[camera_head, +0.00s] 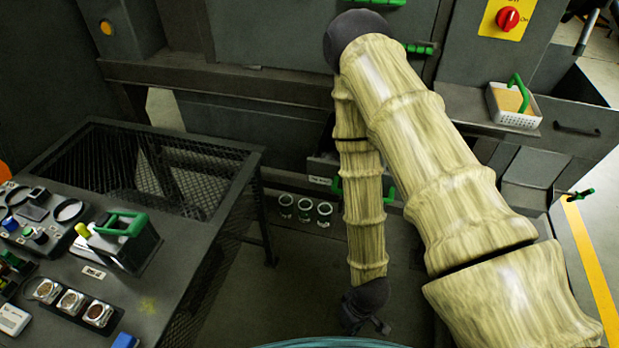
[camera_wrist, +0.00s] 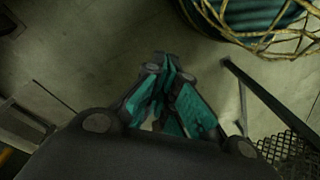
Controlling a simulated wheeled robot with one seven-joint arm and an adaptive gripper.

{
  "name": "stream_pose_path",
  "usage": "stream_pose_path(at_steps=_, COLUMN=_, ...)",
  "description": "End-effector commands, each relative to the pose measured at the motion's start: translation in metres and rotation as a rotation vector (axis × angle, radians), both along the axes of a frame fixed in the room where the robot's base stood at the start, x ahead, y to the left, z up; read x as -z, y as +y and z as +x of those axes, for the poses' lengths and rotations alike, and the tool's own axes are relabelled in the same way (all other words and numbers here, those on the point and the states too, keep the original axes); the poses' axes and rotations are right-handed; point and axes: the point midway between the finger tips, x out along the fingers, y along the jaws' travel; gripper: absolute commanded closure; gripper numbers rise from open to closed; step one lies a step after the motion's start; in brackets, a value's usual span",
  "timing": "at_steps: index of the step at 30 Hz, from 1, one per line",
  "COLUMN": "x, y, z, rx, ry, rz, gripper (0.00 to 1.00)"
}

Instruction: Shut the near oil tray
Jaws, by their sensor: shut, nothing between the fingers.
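A dark oil tray (camera_head: 321,169) with a pale label and a green handle (camera_head: 337,187) sits low under the machine, in the middle of the head view. My arm crosses in front of it and hides much of it, so how far it stands out is unclear. My gripper (camera_head: 378,326) hangs low over the floor, nearer to me than the tray and apart from it. In the wrist view my gripper (camera_wrist: 160,65) has its teal fingers drawn together with nothing between them. The tray does not show in the wrist view.
A bench with a mesh bay (camera_head: 180,170) and a control panel stands at left, with a green-handled box (camera_head: 125,240) on it. A white basket (camera_head: 514,106) sits on the right ledge.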

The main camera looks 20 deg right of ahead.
Motion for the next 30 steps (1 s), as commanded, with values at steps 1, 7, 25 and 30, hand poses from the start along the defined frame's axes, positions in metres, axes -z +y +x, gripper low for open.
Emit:
stream_pose_path(at_steps=1, x=-0.015, y=0.01, z=0.02, rx=-0.107, ry=-0.02, rz=0.026, gripper=1.0)
stream_pose_path(at_steps=7, x=-0.064, y=0.042, z=0.084, rx=-0.608, ry=-0.086, rz=0.085, gripper=1.0)
stream_pose_path(at_steps=25, x=-0.264, y=0.053, z=0.261, rx=-2.068, ry=-0.139, rz=-0.223, gripper=1.0)
stream_pose_path(at_steps=30, x=-0.302, y=0.047, z=0.288, rx=-2.267, ry=-0.087, rz=-0.329, gripper=1.0)
